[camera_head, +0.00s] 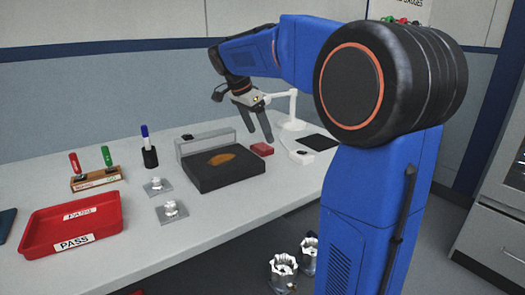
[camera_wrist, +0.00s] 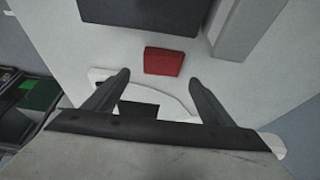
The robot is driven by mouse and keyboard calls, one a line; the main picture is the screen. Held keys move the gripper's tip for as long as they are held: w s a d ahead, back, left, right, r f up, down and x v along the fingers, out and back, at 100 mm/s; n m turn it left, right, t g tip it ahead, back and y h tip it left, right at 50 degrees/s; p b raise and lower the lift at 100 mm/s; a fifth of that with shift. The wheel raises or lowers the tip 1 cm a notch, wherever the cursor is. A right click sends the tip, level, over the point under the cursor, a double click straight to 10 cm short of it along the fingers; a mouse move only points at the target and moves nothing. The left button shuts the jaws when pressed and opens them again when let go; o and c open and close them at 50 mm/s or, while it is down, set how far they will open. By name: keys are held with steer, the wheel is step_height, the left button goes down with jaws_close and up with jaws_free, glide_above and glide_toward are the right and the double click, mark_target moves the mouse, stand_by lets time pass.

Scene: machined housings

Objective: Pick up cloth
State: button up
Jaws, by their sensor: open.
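A small red folded cloth (camera_head: 262,149) lies on the light bench, just right of the black block. In the wrist view the red cloth (camera_wrist: 164,61) lies flat, beyond and between my fingertips. My gripper (camera_head: 260,134) points down above the bench near the cloth, with its fingers apart and nothing between them. In the wrist view my open gripper (camera_wrist: 159,77) shows both dark fingers clear of the cloth.
The black block (camera_head: 215,177) carries an orange-brown patch. A grey bar (camera_head: 190,148) stands behind it. A white device (camera_head: 296,152) and a dark pad (camera_head: 318,142) are to the right. A red tray (camera_head: 75,215) marked PASS and metal parts (camera_head: 171,209) are left.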

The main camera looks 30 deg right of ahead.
mark_target(264, 146)
steer(key=shift+x, duration=2.75)
steer(key=shift+a, duration=0.15)
steer(key=shift+c, duration=0.7)
steer(key=c, duration=1)
